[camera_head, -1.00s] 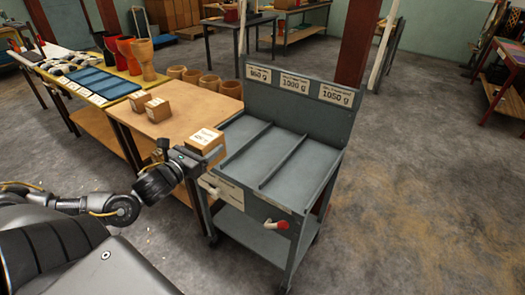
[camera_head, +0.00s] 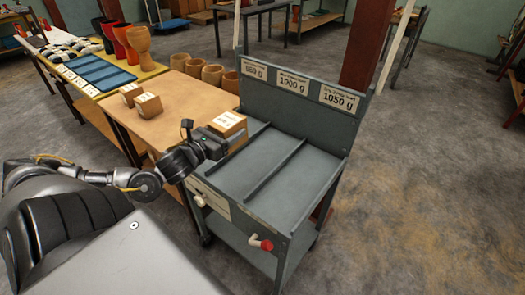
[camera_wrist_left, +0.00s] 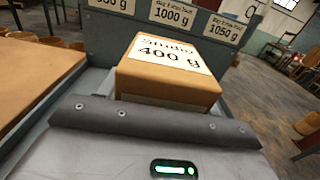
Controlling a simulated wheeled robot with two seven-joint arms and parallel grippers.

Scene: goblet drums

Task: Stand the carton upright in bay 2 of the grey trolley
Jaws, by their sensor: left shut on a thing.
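The carton (camera_head: 228,125) is a small brown box with a white label on top. In the left wrist view the carton (camera_wrist_left: 168,72) reads "Studio 400 g". My left gripper (camera_head: 212,140) is shut on it and holds it over the left bay of the grey trolley (camera_head: 300,210). The head view does not clearly show any gap beneath the carton. The trolley top has three bays split by two low dividers. The middle bay (camera_head: 267,166) and the right bay (camera_head: 298,182) are empty. My right gripper is not in view.
A back panel with signs 950 g, 1000 g (camera_head: 293,83) and 1050 g rises behind the bays.

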